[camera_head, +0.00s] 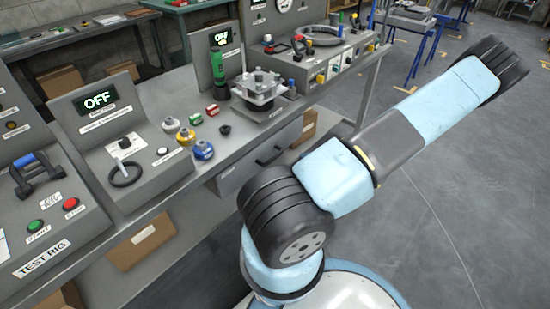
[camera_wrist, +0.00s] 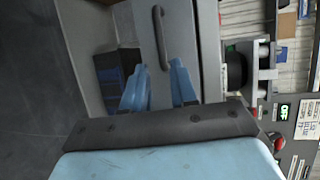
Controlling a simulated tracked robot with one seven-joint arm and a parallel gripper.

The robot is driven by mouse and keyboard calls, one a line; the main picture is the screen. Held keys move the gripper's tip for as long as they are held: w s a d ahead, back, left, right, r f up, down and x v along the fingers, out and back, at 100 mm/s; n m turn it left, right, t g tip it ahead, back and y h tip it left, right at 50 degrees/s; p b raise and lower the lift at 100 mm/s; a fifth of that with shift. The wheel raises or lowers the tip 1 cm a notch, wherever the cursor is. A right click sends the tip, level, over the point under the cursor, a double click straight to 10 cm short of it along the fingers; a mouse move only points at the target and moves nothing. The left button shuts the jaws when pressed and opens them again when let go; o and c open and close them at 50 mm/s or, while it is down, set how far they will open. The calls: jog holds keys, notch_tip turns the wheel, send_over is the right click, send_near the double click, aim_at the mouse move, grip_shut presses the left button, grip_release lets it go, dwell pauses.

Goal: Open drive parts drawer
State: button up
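The drawer (camera_head: 240,167) is a grey front under the workbench, with a dark bar handle (camera_head: 268,156); it looks shut in the head view. In the wrist view the grey drawer front (camera_wrist: 183,30) fills the upper middle, and its curved handle (camera_wrist: 159,38) runs up the picture. My gripper (camera_wrist: 157,66) shows two blue fingers spread apart with nothing held between them. The handle's lower end appears between the fingertips in the picture; contact cannot be told. No label on the drawer can be read. My gripper does not show in the head view.
The workbench (camera_head: 222,143) carries a test rig, small coloured parts and a metal fixture (camera_head: 260,88) above the drawer. Cardboard boxes (camera_head: 142,246) sit on the shelf below. Open grey floor (camera_head: 440,215) lies to the right. Blue-framed stands (camera_head: 408,45) are farther back.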

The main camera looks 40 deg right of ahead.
aim_at(274, 159)
jog(key=x, duration=1.3)
jog(key=shift+w+d+f, duration=0.1)
jog(key=shift+w+f, duration=0.05)
jog(key=shift+w, duration=0.25)
grip_shut()
jog(key=shift+s, duration=0.1)
